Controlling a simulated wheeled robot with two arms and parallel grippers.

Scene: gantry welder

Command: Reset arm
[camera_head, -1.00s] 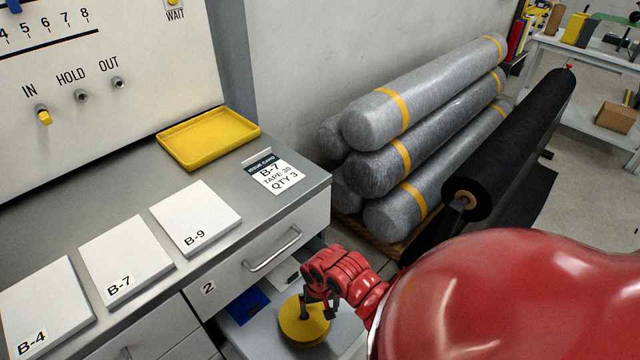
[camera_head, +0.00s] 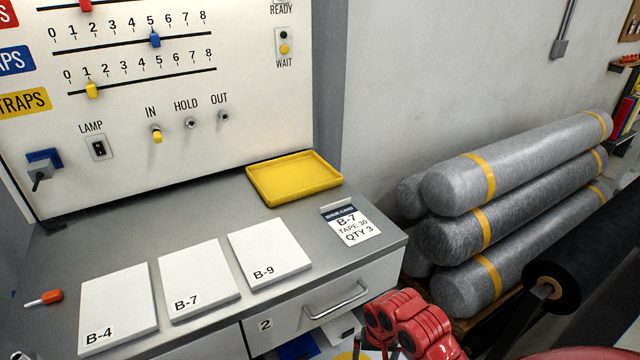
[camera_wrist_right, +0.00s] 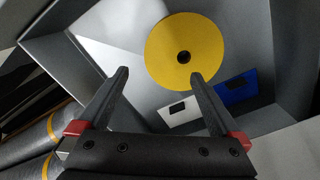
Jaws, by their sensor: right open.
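My right gripper (camera_wrist_right: 160,76) is open, its two dark fingers apart with nothing between them. Its red wrist (camera_head: 410,325) shows at the bottom of the head view, in front of drawer 2 (camera_head: 330,318). In the right wrist view a yellow disc (camera_wrist_right: 172,52) with a dark hub lies in the grey open drawer (camera_wrist_right: 285,60), beyond the fingertips. Only a sliver of the disc shows in the head view, beside the gripper. My left gripper is not in view.
The grey counter holds white pads B-4 (camera_head: 118,305), B-7 (camera_head: 198,280) and B-9 (camera_head: 268,255), a B-7 card (camera_head: 351,226), a yellow tray (camera_head: 295,195) and an orange-handled tool (camera_head: 45,298).

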